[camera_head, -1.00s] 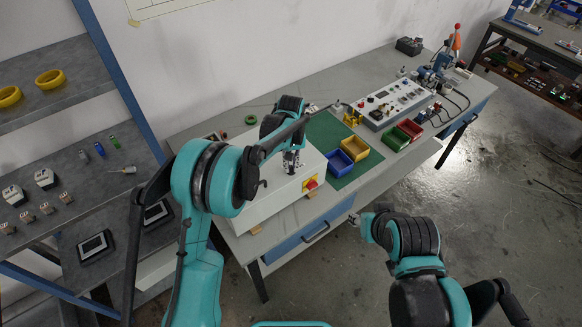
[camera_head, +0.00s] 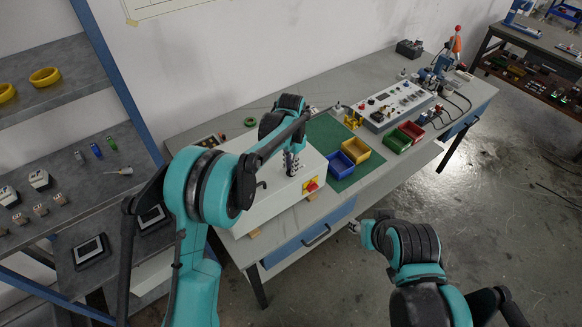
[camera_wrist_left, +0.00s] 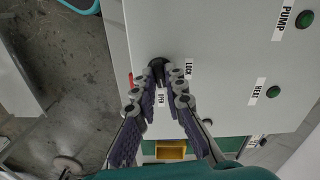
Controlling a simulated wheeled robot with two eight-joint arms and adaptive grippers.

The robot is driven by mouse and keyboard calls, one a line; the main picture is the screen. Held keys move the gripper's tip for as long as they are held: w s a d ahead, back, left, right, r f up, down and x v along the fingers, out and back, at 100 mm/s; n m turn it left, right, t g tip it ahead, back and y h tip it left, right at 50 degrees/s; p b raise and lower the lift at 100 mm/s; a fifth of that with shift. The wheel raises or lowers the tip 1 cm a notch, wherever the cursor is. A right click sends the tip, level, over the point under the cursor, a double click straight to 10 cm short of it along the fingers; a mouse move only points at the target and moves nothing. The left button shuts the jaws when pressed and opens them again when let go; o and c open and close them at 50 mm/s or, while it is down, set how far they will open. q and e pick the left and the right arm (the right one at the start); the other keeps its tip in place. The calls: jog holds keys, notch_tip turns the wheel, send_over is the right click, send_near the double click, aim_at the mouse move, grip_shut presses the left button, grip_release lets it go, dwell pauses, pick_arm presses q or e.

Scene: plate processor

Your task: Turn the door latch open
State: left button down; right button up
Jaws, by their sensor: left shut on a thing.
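The door latch (camera_wrist_left: 157,64) is a small dark knob on the white face of the plate processor box (camera_wrist_left: 225,40) in the left wrist view. A LOCK label (camera_wrist_left: 188,68) and an OPEN label (camera_wrist_left: 161,101) sit beside it. My left gripper (camera_wrist_left: 158,72) is shut on the latch, with its fingertips on either side of it. The fingers cover part of the latch, so its exact angle is hard to tell. In the head view my left gripper (camera_head: 291,163) is over the box, and the latch is hidden. My right gripper (camera_head: 354,227) hangs in front of the bench, away from the box.
A red emergency button (camera_head: 311,186) is on the box near my left gripper. Blue (camera_head: 340,166), yellow (camera_head: 356,150), green (camera_head: 397,141) and red (camera_head: 411,130) bins stand to the right. The left shelf (camera_head: 60,205) is close to my left arm.

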pick_arm(q)
jog(key=shift+m, duration=1)
jog(key=c, duration=1.6)
grip_release()
jog(key=shift+r, duration=0.1)
notch_tip(320, 180, up, 12)
jog(key=shift+f, duration=0.1)
jog(key=shift+a, duration=0.15)
